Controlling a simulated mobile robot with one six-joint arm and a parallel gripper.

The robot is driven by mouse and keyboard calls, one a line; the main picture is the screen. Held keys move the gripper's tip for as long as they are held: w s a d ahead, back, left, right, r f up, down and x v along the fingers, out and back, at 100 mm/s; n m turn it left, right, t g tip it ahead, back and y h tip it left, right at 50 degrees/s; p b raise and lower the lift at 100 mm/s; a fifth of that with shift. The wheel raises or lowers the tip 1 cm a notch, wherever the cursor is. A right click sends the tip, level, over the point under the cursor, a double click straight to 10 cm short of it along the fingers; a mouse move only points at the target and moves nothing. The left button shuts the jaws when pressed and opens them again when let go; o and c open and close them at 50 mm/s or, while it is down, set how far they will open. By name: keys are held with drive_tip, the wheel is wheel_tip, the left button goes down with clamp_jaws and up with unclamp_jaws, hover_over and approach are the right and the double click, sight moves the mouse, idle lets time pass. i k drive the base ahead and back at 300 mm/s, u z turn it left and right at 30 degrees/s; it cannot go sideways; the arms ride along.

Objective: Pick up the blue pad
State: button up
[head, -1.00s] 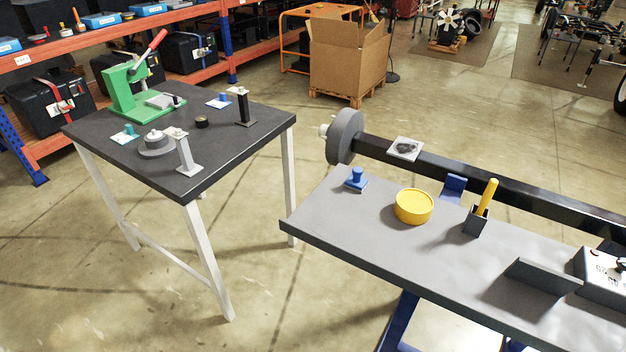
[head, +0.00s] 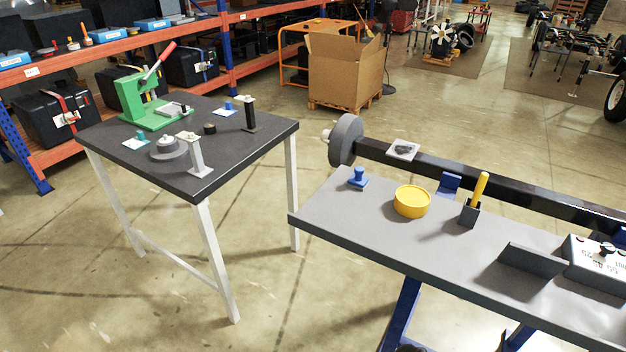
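A blue pad with an upright round knob (head: 358,179) stands on the far left part of the grey bench (head: 335,222), left of a round yellow tin (head: 411,201). A smaller blue piece (head: 229,106) sits on a white card at the back of the dark table (head: 228,160) on the left. I cannot tell for certain which of these is the blue pad; the one on the grey bench looks most like it. A teal piece (head: 142,136) sits on another white card on the dark table. My gripper is not in view.
A yellow-handled tool stands in a dark holder (head: 469,214) right of the tin. A dark beam (head: 480,175) with a grey disc (head: 345,139) runs behind the bench. A green press (head: 137,102) and small stands occupy the dark table. Floor between the tables is open.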

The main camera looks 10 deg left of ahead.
sight(357, 181)
drive_tip(key=u, duration=0.35)
drive_tip(key=k, duration=0.35)
drive_tip(key=u, duration=1.9)
drive_tip(key=k, duration=0.65)
drive_tip(key=z, duration=0.45)
drive_tip(key=i, duration=1.65)
drive_tip(key=u, duration=0.25)
